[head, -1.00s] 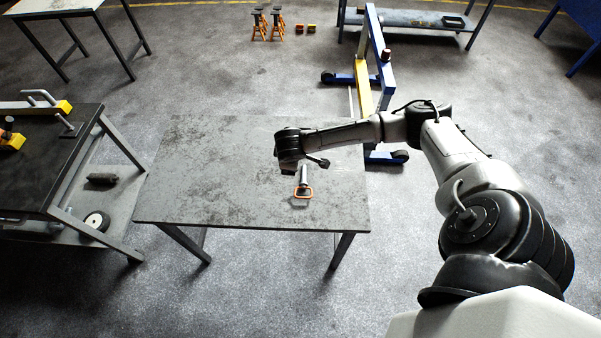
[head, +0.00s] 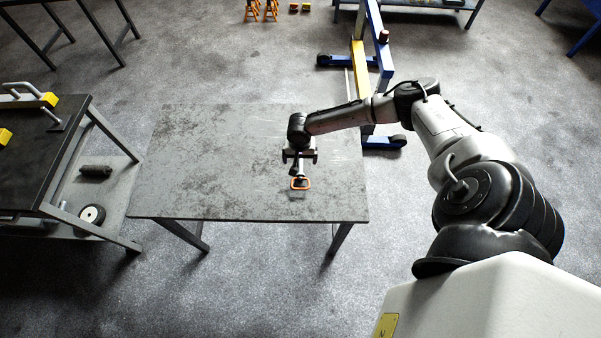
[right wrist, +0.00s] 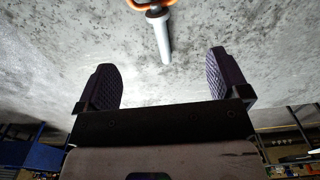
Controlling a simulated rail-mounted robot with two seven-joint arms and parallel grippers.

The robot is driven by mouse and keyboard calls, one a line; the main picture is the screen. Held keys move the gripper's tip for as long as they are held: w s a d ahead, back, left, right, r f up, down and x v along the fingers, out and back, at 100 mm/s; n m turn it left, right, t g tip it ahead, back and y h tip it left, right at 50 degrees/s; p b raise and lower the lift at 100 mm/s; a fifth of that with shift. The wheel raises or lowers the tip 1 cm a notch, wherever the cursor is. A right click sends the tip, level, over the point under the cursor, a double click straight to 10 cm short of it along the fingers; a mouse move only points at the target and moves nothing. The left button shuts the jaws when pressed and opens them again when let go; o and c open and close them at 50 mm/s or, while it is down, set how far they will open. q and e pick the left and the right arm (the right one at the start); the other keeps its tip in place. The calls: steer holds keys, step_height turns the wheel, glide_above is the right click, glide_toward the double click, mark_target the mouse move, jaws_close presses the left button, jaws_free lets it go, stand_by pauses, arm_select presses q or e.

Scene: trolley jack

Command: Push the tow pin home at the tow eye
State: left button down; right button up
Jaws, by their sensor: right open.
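The tow pin (head: 300,184) lies on the grey metal table, with an orange loop handle toward the table's front edge and a grey shaft. It also shows in the right wrist view (right wrist: 164,42), its shaft pointing toward the gap between my fingers. My right gripper (head: 300,160) is open and empty, over the table just behind the loop. In the right wrist view its two dark ribbed fingers (right wrist: 165,80) stand wide apart, with the shaft end short of them. I cannot make out the tow eye for certain. My left gripper is not in view.
The grey table (head: 200,170) is otherwise clear. A dark-topped bench (head: 25,165) at the left carries yellow and grey parts, with a wheel (head: 92,214) on its lower shelf. A blue and yellow hoist frame (head: 375,60) stands behind the table. Orange stands (head: 261,8) are farther back.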

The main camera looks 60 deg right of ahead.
mark_target(301, 172)
steer(key=shift+s+f+b, duration=0.1)
steer(key=shift+f+b, duration=0.4)
steer(key=shift+f, duration=4.65)
steer(key=c, duration=1.2)
